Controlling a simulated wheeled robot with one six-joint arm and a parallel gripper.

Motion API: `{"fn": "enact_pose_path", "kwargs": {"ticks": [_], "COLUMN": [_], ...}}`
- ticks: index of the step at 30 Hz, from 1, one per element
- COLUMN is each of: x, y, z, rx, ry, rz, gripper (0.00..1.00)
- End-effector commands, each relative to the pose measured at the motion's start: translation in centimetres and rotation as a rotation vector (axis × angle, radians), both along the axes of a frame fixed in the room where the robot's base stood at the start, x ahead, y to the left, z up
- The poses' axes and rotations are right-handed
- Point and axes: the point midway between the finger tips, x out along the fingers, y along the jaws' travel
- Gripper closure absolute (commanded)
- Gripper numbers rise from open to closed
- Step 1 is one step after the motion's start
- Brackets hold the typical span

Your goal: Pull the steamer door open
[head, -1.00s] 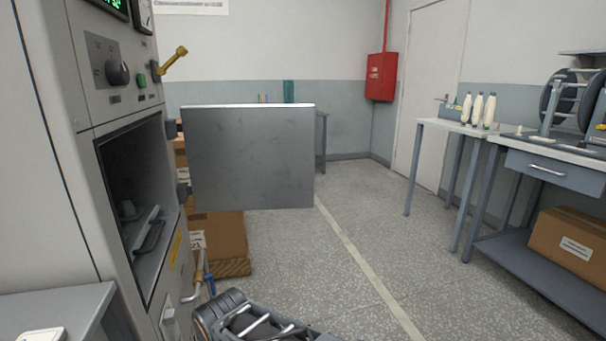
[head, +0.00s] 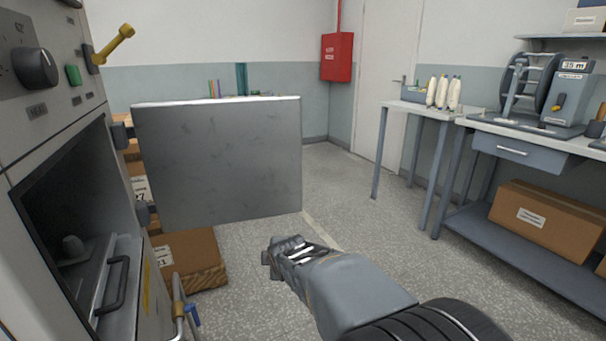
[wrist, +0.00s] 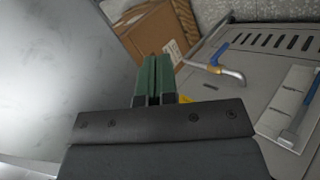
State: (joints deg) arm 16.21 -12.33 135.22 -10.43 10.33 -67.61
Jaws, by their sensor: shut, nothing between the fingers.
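The steamer door (head: 217,160) is a flat grey metal panel. It stands swung wide open, attached by hinges at the far side of the steamer's (head: 35,140) dark opening. My gripper (head: 272,256) is in front of the door's lower right part in the head view, apart from any handle. In the wrist view the green fingers (wrist: 154,82) are shut together with nothing between them. A large grey surface at the left of that view looks like the door (wrist: 45,75). The door's handle is not visible. Inside the open chamber are a tray with a dark handle (head: 115,285) and a small pale object.
Cardboard boxes (head: 190,262) stand on a pallet beyond the steamer. A pipe with a blue valve lever (head: 192,314) is low on the steamer front. Benches (head: 510,150) line the right side. The floor between is clear.

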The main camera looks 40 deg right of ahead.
Motion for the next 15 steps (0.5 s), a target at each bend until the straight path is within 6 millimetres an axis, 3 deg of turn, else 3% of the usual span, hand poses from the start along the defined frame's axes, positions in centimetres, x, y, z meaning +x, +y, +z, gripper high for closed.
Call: {"fn": "enact_pose_path", "kwargs": {"ticks": [1,6,9,15], "x": [1.3,4.6,5.6,6.4], "y": [-2.2,-8.2,-11.0,-14.5], "z": [1.1,4.3,5.9,8.0], "rx": [-0.141,-0.692,-0.996,-1.456], "ry": [-0.026,-0.081,-0.077,-0.033], "rz": [0.083,0.368,0.483,0.607], "gripper": [1.0,1.0,1.0,1.0]}}
